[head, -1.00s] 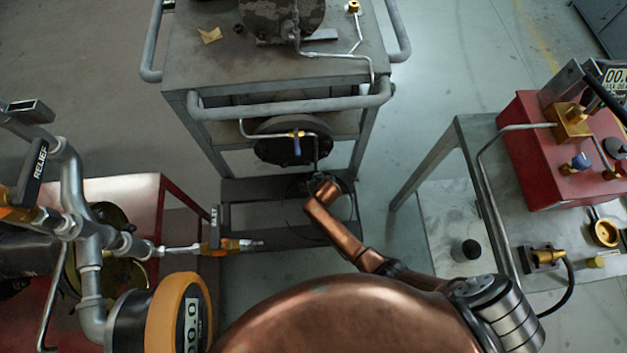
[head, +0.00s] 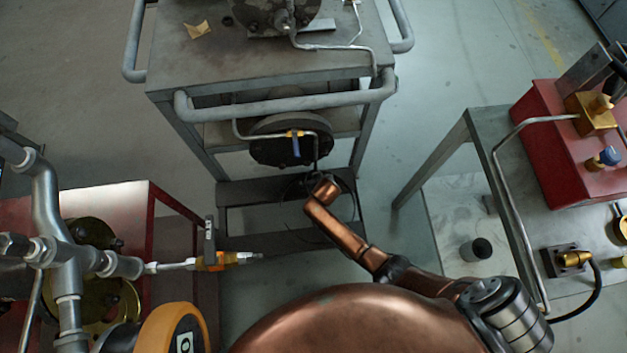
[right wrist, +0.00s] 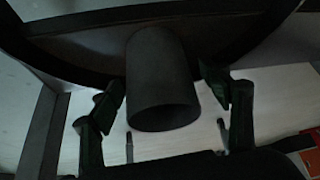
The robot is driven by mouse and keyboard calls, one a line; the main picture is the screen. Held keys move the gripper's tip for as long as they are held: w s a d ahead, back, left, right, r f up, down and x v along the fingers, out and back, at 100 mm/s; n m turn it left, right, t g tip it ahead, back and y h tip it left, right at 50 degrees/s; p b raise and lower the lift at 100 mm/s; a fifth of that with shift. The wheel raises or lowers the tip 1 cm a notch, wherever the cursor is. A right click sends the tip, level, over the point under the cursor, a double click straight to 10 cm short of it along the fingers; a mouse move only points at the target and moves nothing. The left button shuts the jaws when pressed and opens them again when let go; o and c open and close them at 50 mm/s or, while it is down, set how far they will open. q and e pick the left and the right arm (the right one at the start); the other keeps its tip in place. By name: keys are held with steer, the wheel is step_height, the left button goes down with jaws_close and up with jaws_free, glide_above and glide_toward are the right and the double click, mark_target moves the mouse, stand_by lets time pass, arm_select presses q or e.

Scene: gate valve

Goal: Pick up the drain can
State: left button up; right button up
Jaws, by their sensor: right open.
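A dark grey, round-sided can-like cylinder (right wrist: 162,80) is in the middle of the right wrist view. I take it to be the drain can, but it is too dark to be sure. My right gripper (right wrist: 163,93) is open, with one dark finger on each side of the cylinder and gaps visible between. In the head view my copper right arm reaches towards the low shelf of the grey cart, and its gripper is hidden beyond the wrist. My left gripper is not in view.
The grey cart (head: 270,68) with tube handrails stands ahead. A valve with a yellow body (head: 215,260) and pipework are at left. At right is a metal table (head: 490,170) with a red box (head: 560,160); a small black cylinder (head: 475,249) sits low below it.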

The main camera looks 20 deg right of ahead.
steer(key=c, duration=1.7)
